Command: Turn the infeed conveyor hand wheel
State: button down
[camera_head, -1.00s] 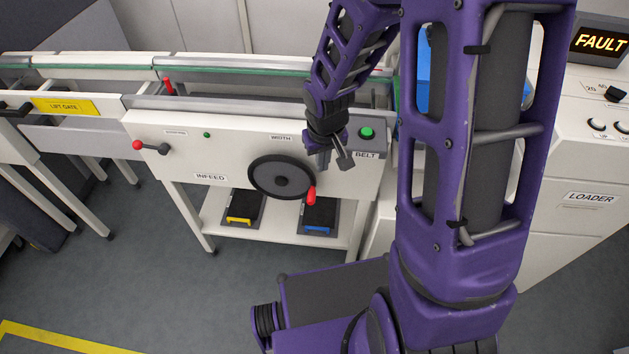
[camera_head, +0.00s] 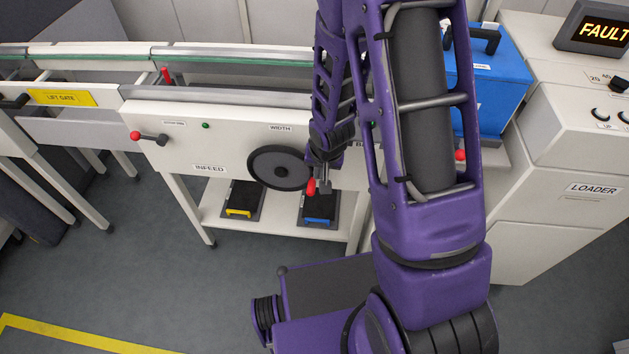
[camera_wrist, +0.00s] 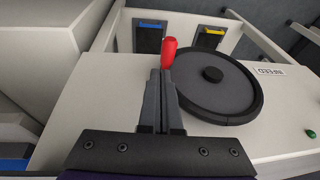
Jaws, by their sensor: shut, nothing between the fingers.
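The infeed hand wheel (camera_head: 280,167) is a dark disc with a black rim on the white infeed panel, below the WIDTH label. Its red handle (camera_head: 311,186) stands out at the rim's lower right. My gripper (camera_head: 322,187) is shut and empty, close beside the handle on its right. In the wrist view the wheel (camera_wrist: 212,80) is right of my shut fingers (camera_wrist: 161,76), and the red handle (camera_wrist: 169,50) shows just beyond their tips. I cannot tell whether fingers and handle touch. My arm hides part of the panel right of the wheel.
A red-knobbed lever (camera_head: 148,136) is on the panel's left. Yellow (camera_head: 240,205) and blue-marked (camera_head: 319,207) pedals sit on the shelf below. A blue box (camera_head: 492,85) and the loader (camera_head: 580,200) stand right. The FAULT display (camera_head: 600,30) is lit.

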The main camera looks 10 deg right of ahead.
aim_at(314, 186)
jog(key=shift+w+a+f, duration=0.1)
jog(key=shift+a+f, duration=0.2)
jog(key=shift+f, duration=0.5)
jog(key=shift+w+a+f, duration=0.1)
jog(key=shift+a+f, duration=0.2)
jog(key=shift+f, duration=0.45)
jog(key=shift+s+d+f+y, duration=0.15)
jog(key=shift+d+f+y, duration=0.05)
jog(key=shift+f+y, duration=0.3)
jog(key=a+f+t+y+b, duration=0.1)
jog(key=a+f+y+b, duration=0.1)
jog(key=f, duration=0.3)
jog(key=w+a+f+m+t+y+b, duration=0.1)
jog(key=a+f+y+b, duration=0.2)
jog(key=f, duration=0.3)
jog(key=shift+w+f+t+y+b, duration=0.15)
jog(key=shift+w+t+y+b, duration=0.15)
jog(key=shift+b, duration=0.1)
dwell(0.7)
jog(key=shift+d, duration=0.1)
dwell(1.2)
